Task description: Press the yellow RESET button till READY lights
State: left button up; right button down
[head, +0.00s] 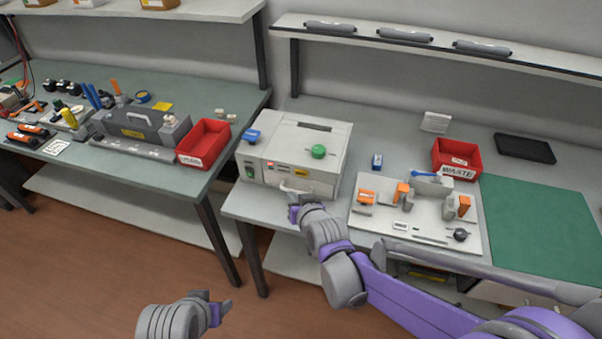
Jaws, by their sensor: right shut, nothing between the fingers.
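The patch is partly hidden and too small to tell as the RESET button; no READY text is legible. My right gripper (293,208) is shut and empty just below the patch, close to the machine's front; I cannot tell whether it touches. My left gripper (222,304) is low over the floor, away from both benches; its jaw opening is unclear.
Right of the machine is a pale board (385,228) with orange and grey parts. Behind it is a red WASTE bin (457,158), with a green mat (545,225) to the right. A second bench (70,185) with a red bin (203,144) stands at left.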

aim_at(296, 175)
jog(key=shift+w+d, duration=0.3)
jog(key=shift+w, duration=0.55)
jog(key=shift+w+d, duration=0.25)
jog(key=shift+w, duration=0.6)
jog(key=shift+w+d, duration=0.3)
jog(key=shift+w, duration=0.55)
jog(key=shift+w+d, duration=0.15)
jog(key=shift+w, duration=0.3)
jog(key=shift+w+d, duration=0.1)
jog(key=shift+w, duration=0.25)
dwell(0.5)
dwell(0.3)
jog(key=shift+s+a, duration=0.25)
jog(key=shift+s, duration=0.55)
